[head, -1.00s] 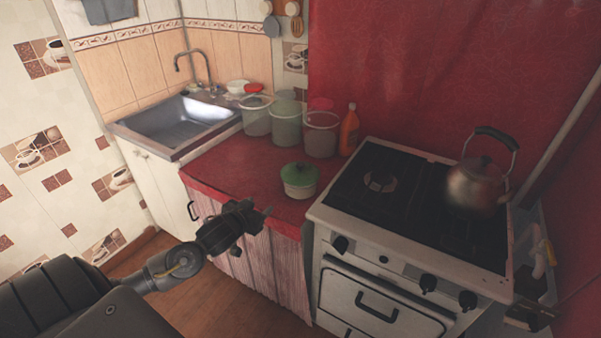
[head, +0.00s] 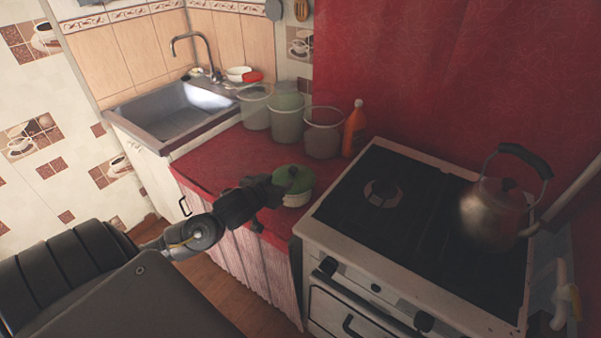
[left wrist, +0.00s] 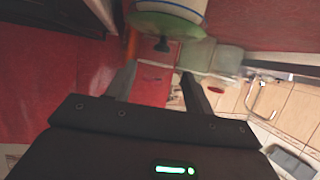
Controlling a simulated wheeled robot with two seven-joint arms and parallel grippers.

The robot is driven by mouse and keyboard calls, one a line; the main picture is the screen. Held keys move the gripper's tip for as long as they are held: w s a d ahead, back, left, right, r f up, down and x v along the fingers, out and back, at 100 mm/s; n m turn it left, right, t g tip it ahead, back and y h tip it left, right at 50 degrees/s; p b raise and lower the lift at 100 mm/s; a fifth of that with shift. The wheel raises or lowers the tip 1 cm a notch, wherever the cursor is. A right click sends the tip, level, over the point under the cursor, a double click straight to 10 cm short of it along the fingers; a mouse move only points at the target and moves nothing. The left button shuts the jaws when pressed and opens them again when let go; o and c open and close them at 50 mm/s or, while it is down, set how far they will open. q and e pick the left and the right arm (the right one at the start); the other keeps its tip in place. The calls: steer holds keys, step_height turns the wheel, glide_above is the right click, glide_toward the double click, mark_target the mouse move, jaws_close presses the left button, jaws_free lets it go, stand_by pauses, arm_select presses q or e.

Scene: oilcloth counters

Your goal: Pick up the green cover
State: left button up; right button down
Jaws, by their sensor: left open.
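The green cover (head: 294,178) with a dark knob sits on a white pot (head: 299,197) on the red counter. In the left wrist view the cover (left wrist: 158,27) shows at the top, its knob pointing toward the space ahead of the fingers. My left gripper (head: 270,188) is at the left side of the pot in the head view and partly overlaps it. In the left wrist view my left gripper (left wrist: 155,82) is open, with nothing between its fingers. I cannot tell whether it touches the cover. My right gripper is not in view.
Several clear containers (head: 322,135) and an orange bottle (head: 354,128) stand behind the pot. The stove (head: 410,215) with a kettle (head: 493,215) is at the right. The sink (head: 175,120) is at the left. The red counter (head: 220,162) is clear between sink and pot.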

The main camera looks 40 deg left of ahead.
mark_target(292, 170)
arm_select(q)
steer(key=x, duration=0.4)
steer(key=shift+w+a+p, duration=0.1)
steer(key=shift+w+p, duration=0.2)
steer(key=shift+w+f, duration=0.2)
steer(key=shift+a, duration=0.1)
steer(key=x, duration=0.2)
steer(key=p+x, duration=0.1)
steer(key=x, duration=0.1)
steer(key=shift+w+a+r, duration=0.15)
steer(key=shift+w+a, duration=0.05)
steer(key=shift+w, duration=0.4)
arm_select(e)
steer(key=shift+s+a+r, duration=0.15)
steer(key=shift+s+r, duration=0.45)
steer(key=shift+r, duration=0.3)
arm_select(q)
steer(key=c, duration=1.1)
